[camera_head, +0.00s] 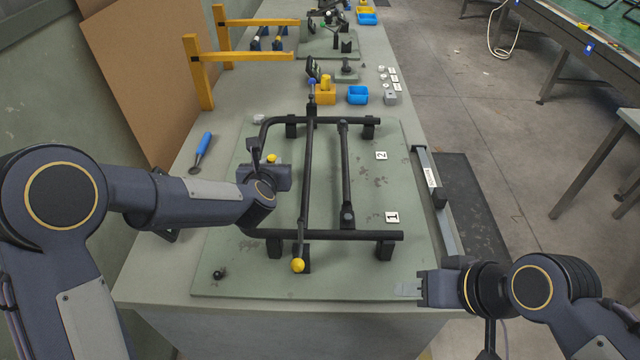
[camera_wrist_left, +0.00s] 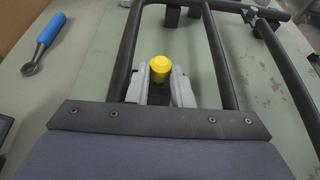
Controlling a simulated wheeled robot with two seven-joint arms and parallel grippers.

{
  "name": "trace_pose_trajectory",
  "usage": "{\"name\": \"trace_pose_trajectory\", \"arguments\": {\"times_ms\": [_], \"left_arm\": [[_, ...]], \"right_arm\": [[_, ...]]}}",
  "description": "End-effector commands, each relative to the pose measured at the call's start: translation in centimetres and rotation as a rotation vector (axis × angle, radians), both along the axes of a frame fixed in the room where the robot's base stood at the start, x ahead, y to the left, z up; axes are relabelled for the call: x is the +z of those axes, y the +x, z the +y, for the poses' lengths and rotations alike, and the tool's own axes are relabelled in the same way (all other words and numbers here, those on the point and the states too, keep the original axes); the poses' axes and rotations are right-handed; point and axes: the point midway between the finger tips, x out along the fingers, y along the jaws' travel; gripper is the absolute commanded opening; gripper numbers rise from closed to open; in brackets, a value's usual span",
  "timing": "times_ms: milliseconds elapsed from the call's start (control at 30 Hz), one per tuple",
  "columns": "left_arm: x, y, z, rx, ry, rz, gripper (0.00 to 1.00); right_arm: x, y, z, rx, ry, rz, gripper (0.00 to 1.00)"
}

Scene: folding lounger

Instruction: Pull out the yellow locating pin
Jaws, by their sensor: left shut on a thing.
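The yellow locating pin (camera_wrist_left: 160,66) shows its round yellow head between the two light grey fingers of my left gripper (camera_wrist_left: 160,88) in the left wrist view. The gripper is shut on it, and a dark part is below the head. In the head view the pin's yellow head (camera_head: 271,158) shows just beyond my left gripper (camera_head: 270,168), at the left side of the black tubular frame (camera_head: 308,180). The pin's lower end is hidden. A second yellow ball knob (camera_head: 298,265) is at the frame's near end. My right gripper (camera_head: 410,288) is empty by the table's near right edge; its jaw gap is unclear.
A blue-handled tool (camera_head: 202,148) lies left of the green board (camera_head: 240,280). A small black knob (camera_head: 218,273) is at the board's near left. Blue bin (camera_head: 358,95), yellow block (camera_head: 325,94) and yellow rack (camera_head: 198,75) stand farther back. A grey bar (camera_head: 435,200) lies at the right edge.

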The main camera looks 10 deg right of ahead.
Motion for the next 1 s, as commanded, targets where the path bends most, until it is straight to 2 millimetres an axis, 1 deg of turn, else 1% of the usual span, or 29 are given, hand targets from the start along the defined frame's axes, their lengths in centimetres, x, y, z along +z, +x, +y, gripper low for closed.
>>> {"name": "trace_pose_trajectory", "arguments": {"times_ms": [33,1000], "left_arm": [[0.4,0.0,0.0,0.000,0.000,-0.001,0.00],[4.2,0.0,0.0,0.000,0.000,-0.001,0.00]], "right_arm": [[0.2,0.0,0.0,0.000,0.000,0.000,0.39],[2.1,0.0,0.0,0.000,0.000,0.000,0.39]]}}
